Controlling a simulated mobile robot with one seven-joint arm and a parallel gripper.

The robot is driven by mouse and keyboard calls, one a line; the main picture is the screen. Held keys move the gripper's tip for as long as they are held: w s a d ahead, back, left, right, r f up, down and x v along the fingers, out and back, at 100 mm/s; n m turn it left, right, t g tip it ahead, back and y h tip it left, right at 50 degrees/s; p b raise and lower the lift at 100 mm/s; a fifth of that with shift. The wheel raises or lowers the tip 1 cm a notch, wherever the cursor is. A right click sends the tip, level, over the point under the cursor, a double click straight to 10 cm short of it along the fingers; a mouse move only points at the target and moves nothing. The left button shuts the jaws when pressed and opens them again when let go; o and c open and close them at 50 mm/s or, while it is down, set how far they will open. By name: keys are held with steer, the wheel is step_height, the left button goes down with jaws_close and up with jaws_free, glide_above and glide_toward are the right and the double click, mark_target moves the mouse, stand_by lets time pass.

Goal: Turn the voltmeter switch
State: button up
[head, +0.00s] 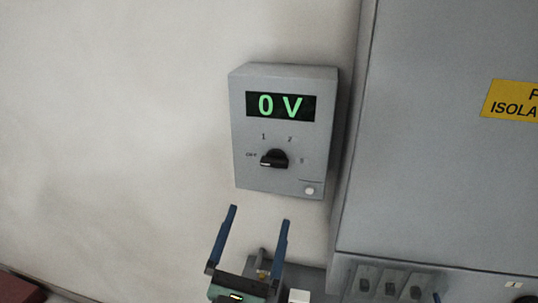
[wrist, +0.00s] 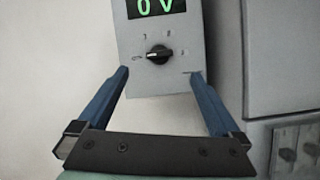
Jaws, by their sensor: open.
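The voltmeter (head: 244,143) is a grey box on the wall, and its display (head: 281,105) reads "0 V" in green. Its black rotary switch (head: 274,158) sits below the display, with marks OFF, 1, 2 and 3 around it. The switch's pale pointer line faces left, toward OFF. My gripper (head: 260,214) has two blue fingers, open and empty, below the voltmeter in the head view. In the wrist view the switch (wrist: 159,54) shows above and between the spread fingertips, apart from them.
A large grey cabinet (head: 440,170) with a yellow label (head: 512,101) stands close on the right. A panel with several dark switches (head: 390,288) is at the lower right. Bare wall (head: 120,130) leaves free room on the left.

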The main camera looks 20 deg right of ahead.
mark_target(273, 166)
steer(key=w+d+r+n+p, duration=0.1)
steer(key=w+d, duration=0.1)
steer(key=w, duration=0.1)
steer(key=w+d+r+n+p, duration=0.1)
steer(key=w+d, duration=0.1)
steer(key=w, duration=0.1)
steer(key=w+d+r+p, duration=0.1)
steer(key=w+d, duration=0.1)
steer(key=w, duration=0.1)
steer(key=shift+w+d+r+n+y, duration=0.25)
steer(key=shift+d+r+n+y, duration=0.05)
steer(key=shift+r+n, duration=0.1)
steer(key=c, duration=1.4)
